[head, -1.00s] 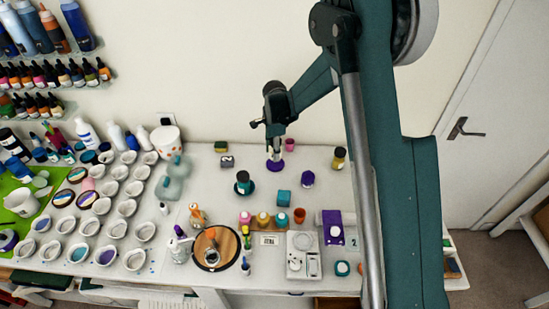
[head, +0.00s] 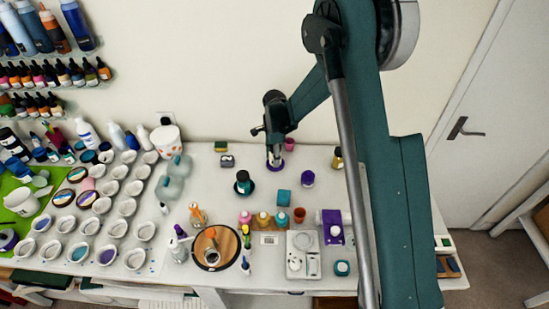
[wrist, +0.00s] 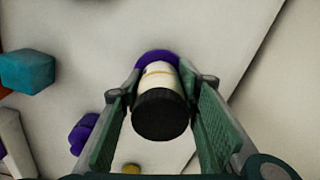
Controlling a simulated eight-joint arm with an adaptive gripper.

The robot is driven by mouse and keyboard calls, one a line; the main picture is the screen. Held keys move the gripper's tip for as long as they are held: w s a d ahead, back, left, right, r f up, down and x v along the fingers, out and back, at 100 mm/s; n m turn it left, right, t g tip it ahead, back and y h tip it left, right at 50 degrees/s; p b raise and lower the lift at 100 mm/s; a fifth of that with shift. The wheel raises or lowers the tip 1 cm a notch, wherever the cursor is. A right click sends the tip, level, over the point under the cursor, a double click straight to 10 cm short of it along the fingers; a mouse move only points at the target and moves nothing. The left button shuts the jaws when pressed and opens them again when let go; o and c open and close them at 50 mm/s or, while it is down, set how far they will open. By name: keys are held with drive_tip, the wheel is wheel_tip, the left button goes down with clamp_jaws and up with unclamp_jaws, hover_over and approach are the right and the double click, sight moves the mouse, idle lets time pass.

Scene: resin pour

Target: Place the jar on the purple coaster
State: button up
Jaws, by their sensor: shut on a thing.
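The jar has a cream body (wrist: 157,80) and a black lid (wrist: 161,114). In the wrist view it stands between the two green-padded fingers of my gripper (wrist: 161,100), which is shut on it. The purple coaster (wrist: 155,57) shows as a rim around the far end of the jar, at its base. Most of the coaster is hidden behind the jar. I cannot tell whether the jar's base touches it. In the head view my gripper (head: 275,155) is low over the back middle of the table, and the jar is hard to make out there.
A pink cup (head: 289,144) stands close behind my gripper. A dark-lidded jar (head: 243,184) is to the front left, a purple item (head: 308,178) to the front right, and a teal block (head: 284,197) in front. A yellow jar (head: 338,160) stands near my arm.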

drive_tip(key=o, duration=0.9)
drive_tip(key=shift+o, duration=0.2)
drive_tip(key=shift+r, duration=0.15)
drive_tip(key=shift+r+b, duration=0.3)
drive_tip(key=shift+r, duration=5.7)
